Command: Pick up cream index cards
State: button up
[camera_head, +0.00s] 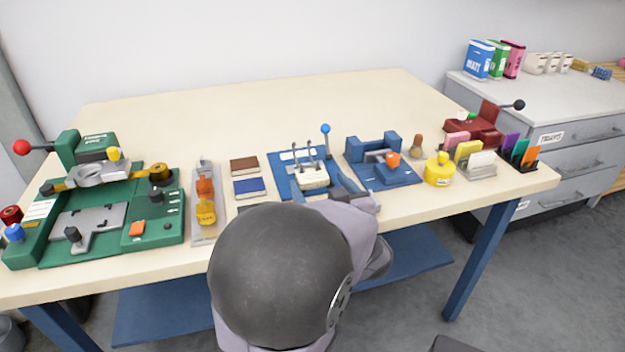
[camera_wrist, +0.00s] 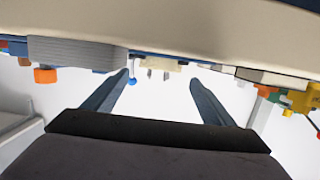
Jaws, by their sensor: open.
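The cream index cards (camera_head: 482,160) appear as a pale off-white stack at the front of a small holder at the right of the bench, in front of yellow and pink cards. I cannot make them out in the wrist view. My gripper shows in the wrist view as two dark blue fingers (camera_wrist: 160,80) spread apart, with nothing between them. It is near the bench's front edge, to the left of the card holder. In the head view my arm hides most of it.
A blue fixture (camera_head: 290,187) with a blue-knobbed lever and a second blue fixture (camera_head: 385,172) stand near my gripper. A yellow round pot (camera_head: 439,172) is just left of the card holder. A green machine (camera_head: 150,215) fills the left. The bench's back (camera_head: 270,115) is clear.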

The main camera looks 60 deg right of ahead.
aim_at(313, 175)
jog(key=x, duration=0.2)
jog(key=b+x, duration=0.1)
jog(key=x, duration=0.1)
jog(key=shift+f, duration=0.4)
jog(key=shift+w+d, duration=0.25)
jog(key=shift+d, duration=0.1)
jog(key=c, duration=1.1)
